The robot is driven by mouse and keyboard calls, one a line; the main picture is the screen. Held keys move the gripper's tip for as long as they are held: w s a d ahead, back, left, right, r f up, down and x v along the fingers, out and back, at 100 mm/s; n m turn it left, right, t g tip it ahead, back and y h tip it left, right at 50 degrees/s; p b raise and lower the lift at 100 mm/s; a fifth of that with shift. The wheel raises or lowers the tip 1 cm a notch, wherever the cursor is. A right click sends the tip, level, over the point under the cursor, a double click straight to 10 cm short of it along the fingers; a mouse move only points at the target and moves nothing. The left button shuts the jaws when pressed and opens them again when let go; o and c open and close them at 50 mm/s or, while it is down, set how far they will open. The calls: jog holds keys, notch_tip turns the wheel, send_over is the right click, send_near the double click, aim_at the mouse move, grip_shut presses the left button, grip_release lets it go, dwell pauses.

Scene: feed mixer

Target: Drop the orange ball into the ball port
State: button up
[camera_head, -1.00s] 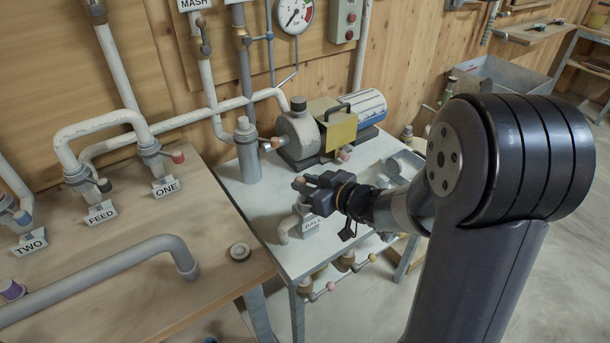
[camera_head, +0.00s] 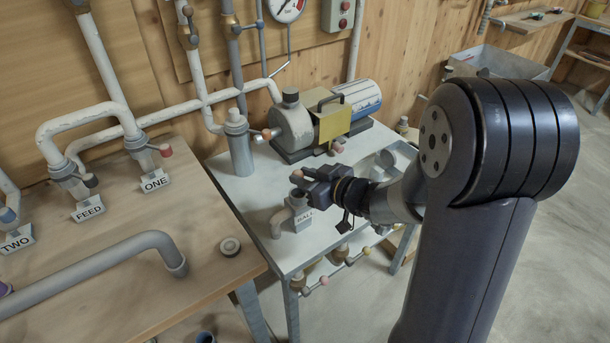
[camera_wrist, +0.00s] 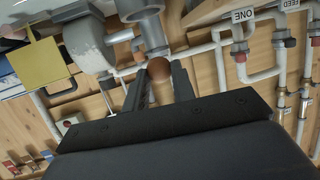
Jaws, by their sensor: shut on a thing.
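My gripper (camera_head: 298,184) is at the end of the arm, above the front part of the metal side table. In the wrist view its two fingers (camera_wrist: 159,78) are shut on the orange ball (camera_wrist: 160,68), which shows brownish in shade between the tips. The ball port is a short grey bent pipe (camera_head: 279,220) with a label reading BALL (camera_head: 304,217). My gripper is just above the port in the head view and partly overlaps its top. I cannot tell the exact height between ball and opening.
A pump with a yellow plate (camera_head: 333,124) stands behind the gripper. The wooden table (camera_head: 120,235) at left carries pipes and labels ONE, FEED and TWO. Small valves (camera_head: 325,280) hang at the side table's front edge.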

jog(key=shift+f+b, duration=1.65)
jog(key=shift+f, duration=0.75)
jog(key=o, duration=1)
jog(key=p+v, duration=0.1)
jog(key=v, duration=1)
jog(key=shift+w+p, duration=0.1)
jog(key=shift+p, duration=0.2)
